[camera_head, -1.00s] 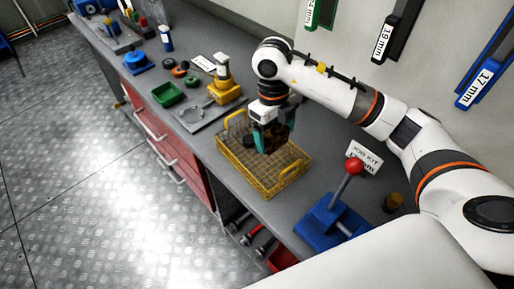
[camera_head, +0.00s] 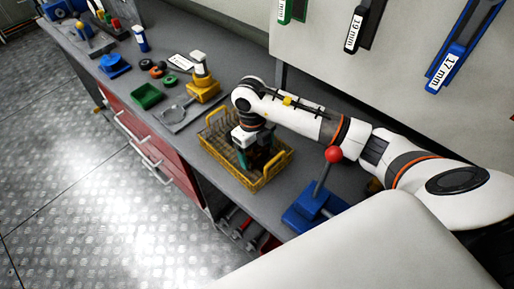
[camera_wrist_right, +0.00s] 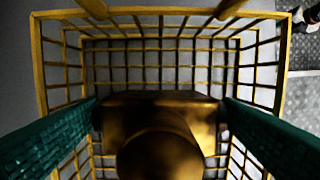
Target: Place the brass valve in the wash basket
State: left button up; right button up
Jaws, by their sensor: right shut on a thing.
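The wash basket (camera_head: 266,183) is a yellow wire basket on the grey workbench. My right gripper (camera_head: 246,160) points down inside the basket's outline, shut on the brass valve. In the head view the gripper and basket wires mostly hide the valve. I cannot tell whether the valve touches the basket floor. My left gripper is not in view.
A blue base with a red-knobbed lever (camera_head: 313,204) stands close to the basket's right. A yellow tool on a stand (camera_head: 203,90), a green tray (camera_head: 147,95) and small rings lie left. The bench's front edge runs close by the basket.

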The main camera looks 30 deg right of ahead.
jog(key=o, duration=1.2)
jog(key=shift+f, duration=0.1)
jog(key=shift+o, duration=0.2)
jog(key=r, duration=0.1)
jog(key=r+b, duration=0.1)
jog(key=r, duration=0.1)
jog(key=r+b, duration=0.1)
jog(key=r, duration=0.1)
jog(key=shift+w+a+r, duration=0.1)
jog(key=shift+w+r, duration=0.05)
jog(key=shift+w, duration=0.2)
jog(key=r, duration=0.7)
jog(key=shift+w+a, duration=0.1)
jog(key=shift+w, duration=0.25)
